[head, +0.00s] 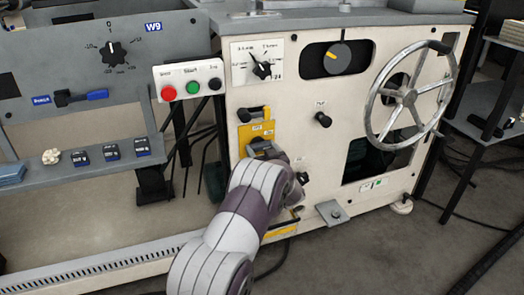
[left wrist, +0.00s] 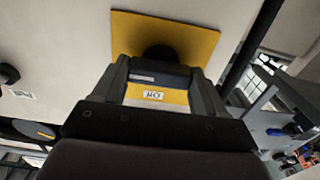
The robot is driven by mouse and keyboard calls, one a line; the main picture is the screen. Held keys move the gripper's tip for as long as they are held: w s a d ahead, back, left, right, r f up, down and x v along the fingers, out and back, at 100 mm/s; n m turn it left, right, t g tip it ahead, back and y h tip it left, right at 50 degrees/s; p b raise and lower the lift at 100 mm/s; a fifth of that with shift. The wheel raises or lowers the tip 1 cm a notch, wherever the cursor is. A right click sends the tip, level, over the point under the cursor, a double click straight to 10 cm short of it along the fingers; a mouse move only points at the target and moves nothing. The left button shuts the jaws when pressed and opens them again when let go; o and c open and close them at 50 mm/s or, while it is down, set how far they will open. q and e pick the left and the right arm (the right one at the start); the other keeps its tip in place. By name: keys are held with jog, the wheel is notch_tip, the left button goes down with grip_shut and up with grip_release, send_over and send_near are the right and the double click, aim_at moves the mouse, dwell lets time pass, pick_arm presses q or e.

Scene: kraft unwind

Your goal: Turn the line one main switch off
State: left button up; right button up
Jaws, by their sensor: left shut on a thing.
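The main switch is a yellow plate (head: 244,138) with a dark rotary part, low on the cream machine panel. My left gripper (head: 266,149) is at the front of this plate and covers most of the switch's handle. In the left wrist view the yellow plate (left wrist: 198,36) lies just beyond the fingers, with the round dark hub (left wrist: 160,53) in front of it. There my left gripper (left wrist: 160,78) is shut on the dark switch handle (left wrist: 158,70). A small white label shows between the fingers; its text is hard to read. My right gripper is not in view.
A black knob (head: 323,119) and a large handwheel (head: 408,95) are to the right. A button box (head: 190,82) with red, green and black buttons is at upper left. A small bracket (head: 332,212) juts out below.

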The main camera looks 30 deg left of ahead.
pick_arm(q)
jog(key=shift+n, duration=0.3)
jog(key=n, duration=0.3)
jog(key=shift+n, duration=0.4)
jog(key=n, duration=0.4)
jog(key=shift+f+n+b, duration=0.15)
jog(key=shift+n+b, duration=0.15)
jog(key=shift+b, duration=0.1)
jog(key=n+b, duration=0.1)
jog(key=n, duration=0.2)
jog(key=shift+n, duration=0.3)
jog(key=n+b, duration=0.3)
jog(key=n, duration=0.2)
jog(key=o, duration=1.1)
jog(key=shift+c, duration=0.2)
